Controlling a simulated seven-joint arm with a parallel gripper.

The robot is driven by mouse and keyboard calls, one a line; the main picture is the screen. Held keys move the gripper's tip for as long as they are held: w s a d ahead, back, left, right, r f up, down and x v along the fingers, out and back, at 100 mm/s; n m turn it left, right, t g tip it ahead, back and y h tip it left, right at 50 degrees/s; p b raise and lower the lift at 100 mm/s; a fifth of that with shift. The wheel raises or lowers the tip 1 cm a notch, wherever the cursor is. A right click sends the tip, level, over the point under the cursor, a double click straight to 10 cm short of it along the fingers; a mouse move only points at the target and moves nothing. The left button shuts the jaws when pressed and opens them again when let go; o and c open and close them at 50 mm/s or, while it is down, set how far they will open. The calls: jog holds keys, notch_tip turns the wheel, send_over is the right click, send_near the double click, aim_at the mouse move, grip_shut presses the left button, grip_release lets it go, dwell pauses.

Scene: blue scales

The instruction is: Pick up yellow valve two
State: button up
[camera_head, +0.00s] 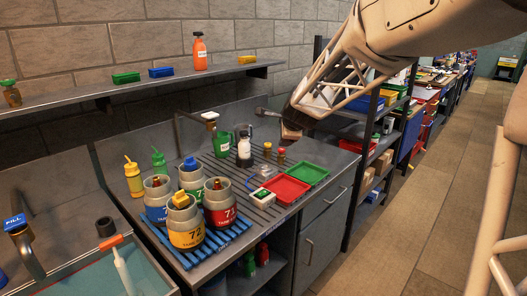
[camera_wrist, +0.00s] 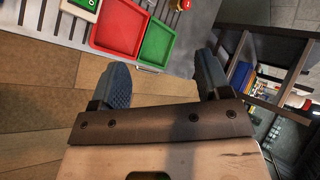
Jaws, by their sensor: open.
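A yellow valve-like piece (camera_head: 181,200) sits on top of the yellow-labelled tank 72 (camera_head: 187,234), at the front of the blue rack. No label shows on the yellow piece, so I cannot tell whether it is valve two. My gripper (camera_head: 276,122) is up and to the right of it, above the back right of the counter and well apart from the tanks. In the wrist view my gripper (camera_wrist: 165,80) has its two dark fingers spread, with nothing between them. The tanks and the yellow piece are outside the wrist view.
Blue (camera_head: 155,214) and red (camera_head: 221,216) labelled tanks crowd tank 72. A yellow bottle (camera_head: 133,180) stands behind them, left. Red (camera_head: 286,190) and green (camera_head: 310,173) trays lie at the right. Another yellow block (camera_head: 247,59) is on the wall shelf. A sink is at left.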

jog(key=w+a+f+m+t, duration=0.1)
jog(key=w+f+m, duration=0.1)
jog(key=w, duration=0.4)
jog(key=w+a+f+m, duration=0.1)
jog(key=w+m, duration=0.2)
jog(key=w, duration=0.2)
jog(key=m+t+h, duration=0.2)
jog(key=m+h, duration=0.1)
jog(key=m, duration=0.7)
send_near(267, 147)
jog(key=s+r, duration=0.5)
jog(key=r, duration=0.2)
jog(key=w+f+m, duration=0.2)
jog(key=f, duration=0.1)
jog(key=w+f+m+h, duration=0.1)
jog(key=w+f+m, duration=0.1)
jog(key=w+f, duration=0.1)
jog(key=w+f+m+t+h, duration=0.1)
jog(key=w+f+m, duration=0.1)
jog(key=w+f, duration=0.1)
jog(key=shift+w+a+f, duration=0.2)
jog(key=shift+a+f, duration=0.05)
jog(key=shift+x, duration=1.3)
jog(key=shift+w, duration=0.15)
jog(key=shift+x, duration=2.45)
jog(key=shift+f, duration=0.15)
